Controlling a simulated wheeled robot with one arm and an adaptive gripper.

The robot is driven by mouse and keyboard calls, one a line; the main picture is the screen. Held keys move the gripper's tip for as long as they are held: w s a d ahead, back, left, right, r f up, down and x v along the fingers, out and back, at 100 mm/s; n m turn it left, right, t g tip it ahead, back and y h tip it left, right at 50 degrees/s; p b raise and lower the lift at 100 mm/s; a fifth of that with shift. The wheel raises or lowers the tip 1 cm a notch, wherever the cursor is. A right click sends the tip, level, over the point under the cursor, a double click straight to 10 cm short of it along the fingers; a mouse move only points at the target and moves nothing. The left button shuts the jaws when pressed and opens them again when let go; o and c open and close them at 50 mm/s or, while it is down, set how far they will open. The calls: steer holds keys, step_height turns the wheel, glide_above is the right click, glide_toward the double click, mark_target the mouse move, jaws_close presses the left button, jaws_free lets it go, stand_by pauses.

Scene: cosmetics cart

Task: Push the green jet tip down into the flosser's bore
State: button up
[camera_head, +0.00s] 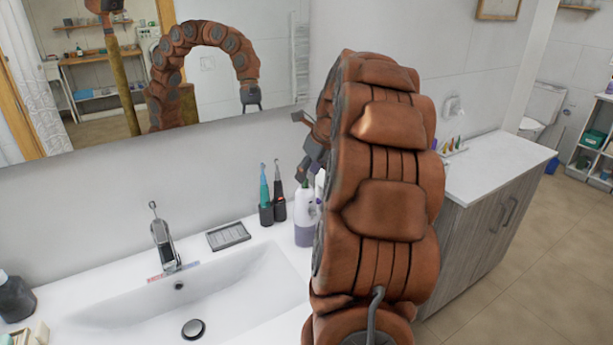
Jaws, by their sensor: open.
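My gripper (306,165) shows as dark grey parts at the left edge of my brown arm, which hides much of it. It is open, above the back of the sink counter near a white and purple bottle-like body (304,218). This body may be the flosser; its bore cannot be seen, and my arm partly covers it. Several small coloured tips (452,145) stand in a row on the right-hand counter; a green one seems to be among them, but they are too small to tell apart surely.
A teal brush (264,188) and a dark brush (278,180) stand in dark holders left of the bottle. A soap dish (228,236), a faucet (164,240) and the sink basin (225,300) lie further left. The right counter (490,170) is mostly clear. A mirror (90,85) hangs behind.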

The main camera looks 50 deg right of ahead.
steer(key=v, duration=0.9)
steer(key=shift+r, duration=0.25)
steer(key=shift+s, duration=0.1)
stand_by(0.3)
steer(key=s+a+f+n+g+y, duration=0.15)
steer(key=a+f+n, duration=0.25)
steer(key=a+n, duration=0.75)
steer(key=s+a+f+n+g, duration=0.25)
steer(key=a+n, duration=0.45)
steer(key=a, duration=0.9)
steer(key=s+a+f+n+g, duration=0.1)
steer(key=s+a+f+n, duration=0.2)
steer(key=s+n, duration=0.3)
steer(key=s+a+f+n, duration=0.4)
steer(key=s+n, duration=0.1)
steer(key=s, duration=0.1)
steer(key=s+a+f+n+g+h, duration=0.1)
steer(key=s+a+f+n, duration=0.2)
steer(key=s+n, duration=0.3)
steer(key=shift+a+f+n+g, duration=0.25)
steer(key=shift+a+n+g, duration=0.1)
steer(key=shift+a, duration=0.35)
steer(key=shift+s, duration=0.1)
